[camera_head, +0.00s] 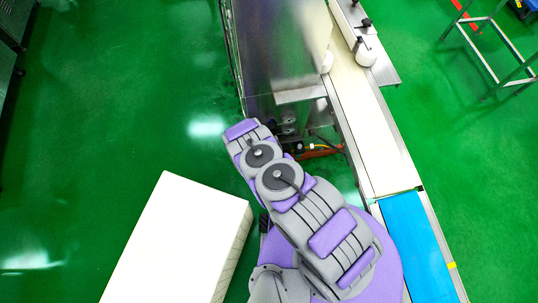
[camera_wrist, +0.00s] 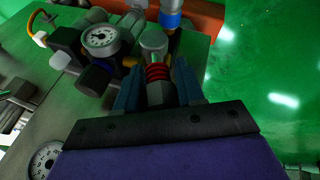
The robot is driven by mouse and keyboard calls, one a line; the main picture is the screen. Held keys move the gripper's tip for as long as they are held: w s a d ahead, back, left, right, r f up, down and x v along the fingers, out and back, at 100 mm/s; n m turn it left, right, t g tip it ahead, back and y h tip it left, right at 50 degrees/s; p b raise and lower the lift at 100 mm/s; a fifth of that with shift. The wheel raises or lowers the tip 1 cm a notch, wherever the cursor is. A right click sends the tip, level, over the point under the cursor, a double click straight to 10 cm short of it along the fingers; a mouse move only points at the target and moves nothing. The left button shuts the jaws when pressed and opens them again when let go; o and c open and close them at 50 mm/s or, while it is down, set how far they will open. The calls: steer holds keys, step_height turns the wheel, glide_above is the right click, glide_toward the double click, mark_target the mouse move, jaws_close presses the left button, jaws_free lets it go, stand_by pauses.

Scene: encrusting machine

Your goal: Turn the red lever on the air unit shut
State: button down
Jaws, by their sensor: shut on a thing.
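The air unit (camera_wrist: 72,42) fills the upper left of the wrist view, with dark fittings and a round white gauge (camera_wrist: 101,37). A red ribbed piece, which I take to be the red lever (camera_wrist: 157,76), stands beside it under a grey rounded cap (camera_wrist: 153,42). My gripper (camera_wrist: 156,84) has one blue-grey finger on each side of the red piece and is shut on it. The lever's far end and its pivot are not clear. In the head view, my arm partly covers the air unit (camera_head: 288,127), and my gripper is hidden.
The steel machine (camera_head: 280,45) stands just beyond my arm. A conveyor (camera_head: 372,125) with a blue belt section (camera_head: 412,235) runs along the right. A white block (camera_head: 180,240) stands at lower left. Green floor (camera_head: 120,90) is clear at left. An orange-red bar (camera_wrist: 200,17) lies behind the fittings.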

steer(key=shift+s+d, duration=0.15)
steer(key=c, duration=0.8)
jaws_free()
steer(key=shift+r, duration=0.1)
steer(key=shift+s+r, duration=0.1)
steer(key=shift+r, duration=0.2)
steer(key=p+v, duration=0.4)
steer(key=v, duration=1.2)
steer(key=shift+s+a+r, duration=0.2)
